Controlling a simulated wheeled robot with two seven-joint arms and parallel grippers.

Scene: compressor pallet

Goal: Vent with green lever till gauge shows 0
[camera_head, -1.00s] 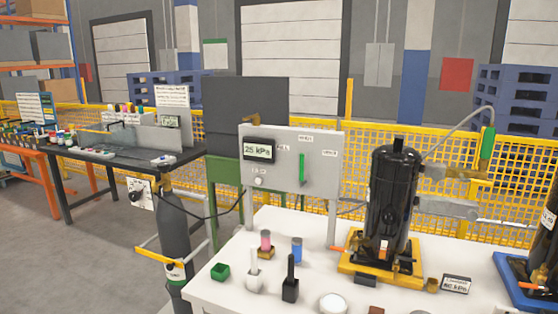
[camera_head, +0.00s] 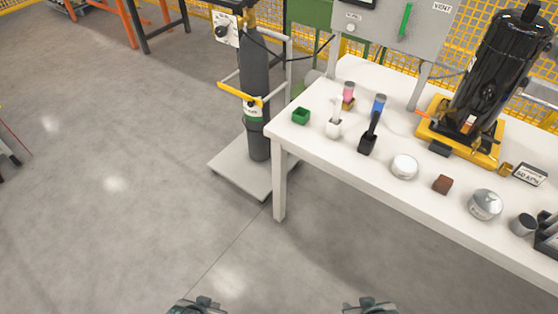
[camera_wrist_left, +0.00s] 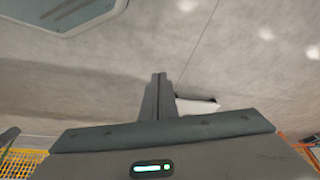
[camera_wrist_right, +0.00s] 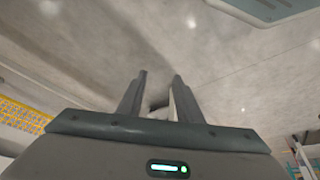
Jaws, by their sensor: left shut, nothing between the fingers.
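The green lever (camera_head: 405,19) stands upright on the grey panel (camera_head: 385,35), at the top of the head view, near a VENT label (camera_head: 443,8). Only the bottom edge of the gauge display (camera_head: 360,2) shows, so its reading is cut off. My left gripper (camera_head: 197,304) is low at the bottom edge, far from the panel. In the left wrist view its fingers (camera_wrist_left: 157,88) are together and empty. My right gripper (camera_head: 370,304) is also at the bottom edge, far from the lever. In the right wrist view its fingers (camera_wrist_right: 160,78) are apart and empty.
The floor (camera_head: 120,200) at left and front is clear.

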